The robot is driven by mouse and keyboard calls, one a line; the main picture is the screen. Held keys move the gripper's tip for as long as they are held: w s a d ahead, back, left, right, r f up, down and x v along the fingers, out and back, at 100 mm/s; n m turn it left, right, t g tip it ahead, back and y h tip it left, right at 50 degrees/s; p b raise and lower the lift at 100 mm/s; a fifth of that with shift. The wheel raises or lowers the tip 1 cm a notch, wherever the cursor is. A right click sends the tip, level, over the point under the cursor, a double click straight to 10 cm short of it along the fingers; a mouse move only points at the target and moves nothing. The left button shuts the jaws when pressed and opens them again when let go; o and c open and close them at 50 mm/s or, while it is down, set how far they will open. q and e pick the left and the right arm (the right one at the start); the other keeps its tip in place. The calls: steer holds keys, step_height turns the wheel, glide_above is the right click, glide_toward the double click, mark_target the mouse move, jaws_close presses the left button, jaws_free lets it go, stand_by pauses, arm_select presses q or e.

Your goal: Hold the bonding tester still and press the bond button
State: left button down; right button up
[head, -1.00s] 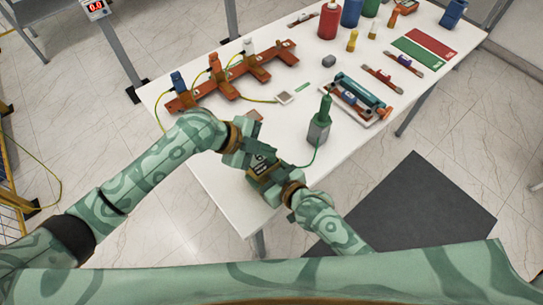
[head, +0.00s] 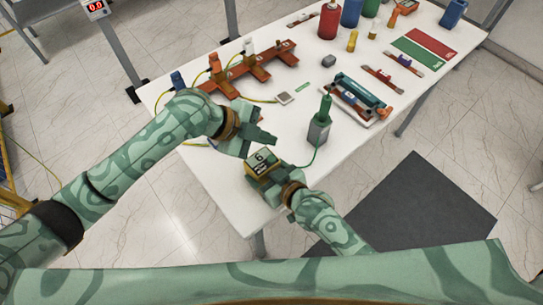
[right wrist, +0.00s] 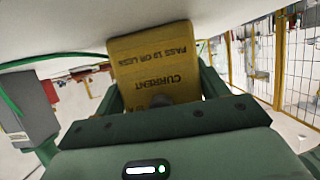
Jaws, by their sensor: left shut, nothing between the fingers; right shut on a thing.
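The bonding tester (head: 261,160), a small yellow box with a dark display face, is near the table's front edge. My right gripper (head: 268,174) is shut on it. In the right wrist view the tester's yellow side (right wrist: 158,55) shows between the fingers, with upside-down text reading "CURRENT" and "PASS 13 OR LESS". My left gripper (head: 268,139) is shut and empty, just beyond the tester, apart from its face as far as I can tell. The bond button is too small to make out.
A green-handled probe (head: 325,107) stands in a grey holder (head: 318,132) right of the tester, with a green cable running toward the tester. An orange-brown busbar assembly (head: 250,66) lies at the back left. A teal-topped fixture (head: 360,94) is farther right. The white table (head: 225,178) is bare left of the tester.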

steer(key=o, duration=1.4)
